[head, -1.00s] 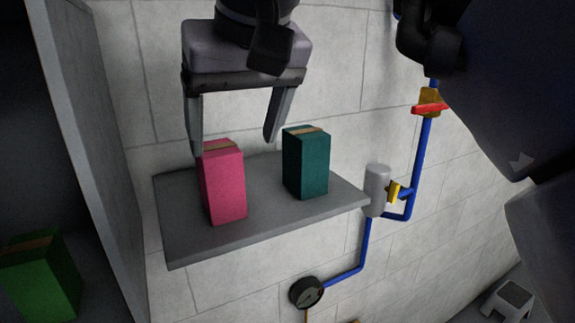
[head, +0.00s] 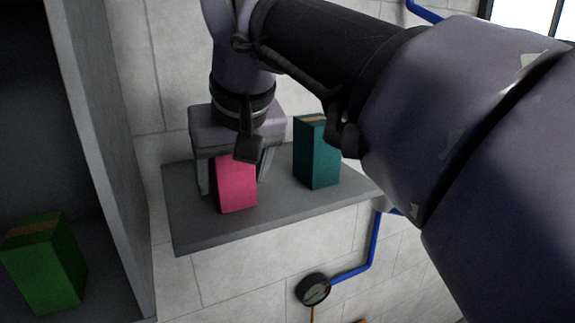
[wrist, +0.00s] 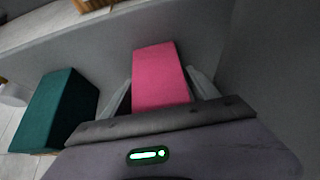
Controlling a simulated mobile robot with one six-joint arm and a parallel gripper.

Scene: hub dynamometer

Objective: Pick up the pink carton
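The pink carton (head: 236,185) stands upright on a grey wall shelf (head: 200,233). My gripper (head: 233,180) has come down over it from above, and its body hides the carton's top. In the wrist view the pink carton (wrist: 158,75) lies between the two fingers (wrist: 162,90), one on each side. A narrow gap seems to show beside the carton, so the fingers look open around it. Contact with the carton cannot be made out.
A teal carton (head: 317,152) stands on the shelf to the right, close to my gripper. A grey cabinet (head: 100,130) with a green carton (head: 45,262) is at the left. A blue pipe (head: 372,250) and a gauge (head: 313,289) are on the wall below.

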